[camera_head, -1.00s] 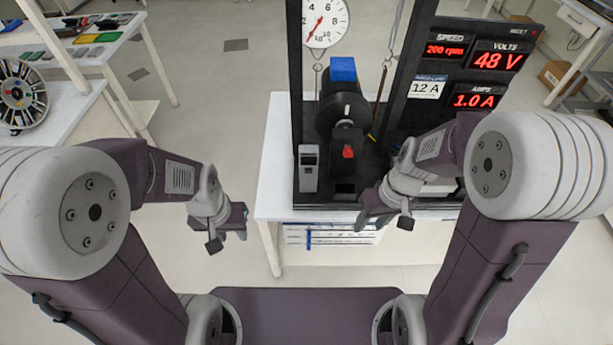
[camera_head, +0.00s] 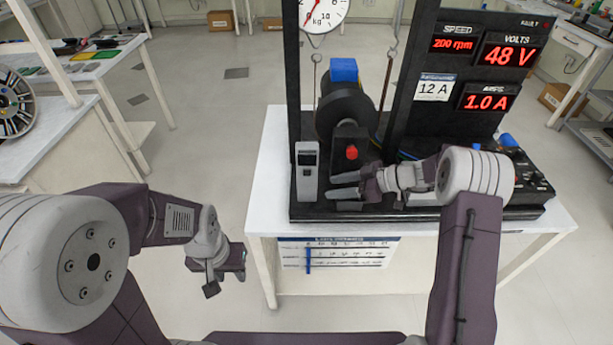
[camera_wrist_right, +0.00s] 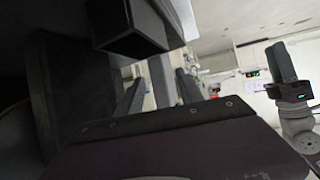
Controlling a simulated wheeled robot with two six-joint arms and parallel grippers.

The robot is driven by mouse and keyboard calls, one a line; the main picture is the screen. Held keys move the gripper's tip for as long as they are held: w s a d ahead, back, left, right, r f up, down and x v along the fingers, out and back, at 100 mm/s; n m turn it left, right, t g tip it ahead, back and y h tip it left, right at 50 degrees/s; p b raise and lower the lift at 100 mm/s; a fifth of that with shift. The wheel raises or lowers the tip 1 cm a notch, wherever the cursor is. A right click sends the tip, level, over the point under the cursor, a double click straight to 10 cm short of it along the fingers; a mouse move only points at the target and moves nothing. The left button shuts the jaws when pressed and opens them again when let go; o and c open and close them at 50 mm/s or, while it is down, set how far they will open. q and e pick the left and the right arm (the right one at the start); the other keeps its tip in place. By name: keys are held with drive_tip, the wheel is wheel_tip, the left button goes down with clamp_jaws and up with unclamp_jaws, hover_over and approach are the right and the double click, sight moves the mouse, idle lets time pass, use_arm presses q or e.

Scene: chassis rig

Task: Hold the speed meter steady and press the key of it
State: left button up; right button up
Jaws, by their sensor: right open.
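The speed meter (camera_head: 307,171) is a grey upright handheld device with a dark screen near its top. It stands at the front left corner of the black rig base. My right gripper (camera_head: 344,185) is open, with its fingers pointing left at the meter's lower body, and a small gap seems to separate them.
A motor with a red knob (camera_head: 351,153) and a blue block (camera_head: 343,70) stands behind the right gripper. A display panel (camera_head: 487,62) rises at the right. The white table (camera_head: 270,150) is bare left of the rig.

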sight(310, 191)
drive_tip(key=p+x, duration=0.1)
drive_tip(key=x, duration=0.3)
drive_tip(key=shift+a+f, duration=0.1)
drive_tip(key=shift+a, duration=0.2)
drive_tip(key=b+x, duration=0.3)
drive_tip(key=shift+w+a+f+b, duration=0.1)
drive_tip(key=shift+f+b, duration=0.3)
drive_tip(key=shift+f, duration=0.15)
drive_tip(key=shift+w+a+b, duration=0.15)
drive_tip(key=shift+a+b, duration=0.3)
drive_tip(key=shift+a, duration=0.05)
use_arm(q)
wheel_tip(310, 191, down, 3)
drive_tip(key=shift+f, duration=0.2)
use_arm(e)
drive_tip(key=c, duration=0.8)
use_arm(q)
clamp_jaws()
